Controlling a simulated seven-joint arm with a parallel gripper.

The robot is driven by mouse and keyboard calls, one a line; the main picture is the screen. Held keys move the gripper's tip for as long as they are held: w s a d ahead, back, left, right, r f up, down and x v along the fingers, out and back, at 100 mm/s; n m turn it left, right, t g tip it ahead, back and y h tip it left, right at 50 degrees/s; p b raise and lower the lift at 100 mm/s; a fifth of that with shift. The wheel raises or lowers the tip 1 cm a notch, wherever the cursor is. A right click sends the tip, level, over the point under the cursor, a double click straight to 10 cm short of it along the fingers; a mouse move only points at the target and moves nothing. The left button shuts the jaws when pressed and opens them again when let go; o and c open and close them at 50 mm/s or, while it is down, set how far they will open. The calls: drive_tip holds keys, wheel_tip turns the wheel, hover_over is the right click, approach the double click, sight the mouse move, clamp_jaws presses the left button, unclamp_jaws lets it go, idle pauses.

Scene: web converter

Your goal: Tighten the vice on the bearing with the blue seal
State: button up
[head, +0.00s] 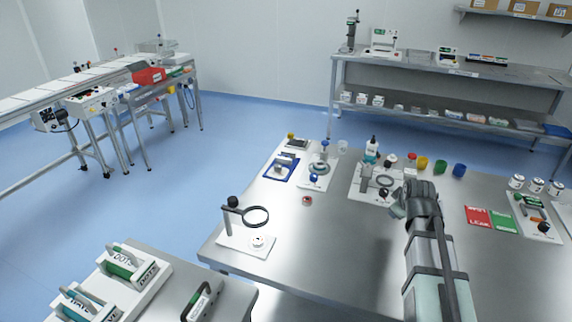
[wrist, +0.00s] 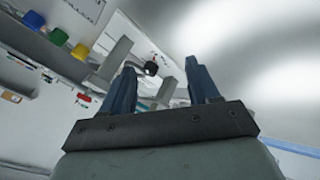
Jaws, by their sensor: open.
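A grey vice-like fixture (head: 366,178) stands on a white base plate (head: 359,192) in the middle of the bench, with a black knob (head: 384,192) at its front. A grey ring (head: 385,181) lies beside it; its seal colour is too small to tell. My gripper (head: 397,211) is just in front of the plate, bent over at the end of the arm. In the wrist view my gripper (wrist: 160,66) is open, its two dark fingers apart with nothing held. The black knob (wrist: 151,68) shows between and beyond the fingers, apart from them. No blue seal can be made out clearly.
A small red-centred ring (head: 307,200) lies on bare bench. A magnifier stand (head: 256,216) is at the front left. Yellow, green and blue cups (head: 440,167) stand behind the plate. Red and green cards (head: 478,216) lie at right.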

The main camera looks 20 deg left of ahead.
drive_tip(key=s+a+n, duration=0.1)
drive_tip(key=a+n, duration=0.1)
drive_tip(key=a, duration=0.5)
drive_tip(key=m+g+y, duration=0.2)
drive_tip(key=m+g, duration=0.3)
approach(278, 165)
drive_tip(key=x, duration=0.8)
drive_tip(key=shift+f, duration=0.3)
drive_tip(key=c, duration=1)
drive_tip(key=shift+t, duration=0.3)
drive_tip(key=shift+c, duration=0.2)
